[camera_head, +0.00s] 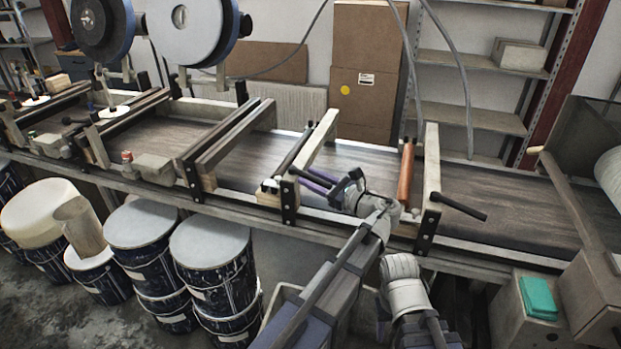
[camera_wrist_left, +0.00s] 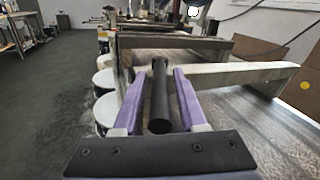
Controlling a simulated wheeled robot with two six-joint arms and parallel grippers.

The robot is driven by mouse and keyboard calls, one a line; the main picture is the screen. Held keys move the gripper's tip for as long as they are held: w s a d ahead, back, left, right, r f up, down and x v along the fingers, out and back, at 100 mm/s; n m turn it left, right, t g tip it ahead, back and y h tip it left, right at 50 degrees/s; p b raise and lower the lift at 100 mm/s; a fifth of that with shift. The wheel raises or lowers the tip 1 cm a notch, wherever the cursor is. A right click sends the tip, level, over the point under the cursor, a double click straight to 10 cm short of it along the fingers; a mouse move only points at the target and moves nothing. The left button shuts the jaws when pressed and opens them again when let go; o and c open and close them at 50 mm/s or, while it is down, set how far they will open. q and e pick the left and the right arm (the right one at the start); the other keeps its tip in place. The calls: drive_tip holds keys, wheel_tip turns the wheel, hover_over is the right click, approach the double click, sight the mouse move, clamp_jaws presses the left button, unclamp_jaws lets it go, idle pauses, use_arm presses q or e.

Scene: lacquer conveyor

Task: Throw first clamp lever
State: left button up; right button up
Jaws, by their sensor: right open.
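A black clamp lever (camera_head: 306,173) sticks out from the end of a pale cross bar (camera_head: 309,148) at the conveyor's near rail. My left gripper (camera_head: 318,183), with purple fingers, is at this lever. In the left wrist view the lever (camera_wrist_left: 160,98) lies lengthwise between the two fingers (camera_wrist_left: 160,82), one on each side. Narrow gaps show beside it, so the gripper looks open around it. A second black lever (camera_head: 458,207) sticks out to the right from another cross bar (camera_head: 432,170). My right gripper's fingers are not visible.
The conveyor belt (camera_head: 505,205) runs behind the levers. An orange-brown roller (camera_head: 406,172) is left of the second lever's bar. Several paint drums (camera_head: 211,245) stand below the near rail. A teal item (camera_head: 537,297) lies on a box at the right.

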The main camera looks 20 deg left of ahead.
use_arm(q)
clamp_jaws()
idle(1.1)
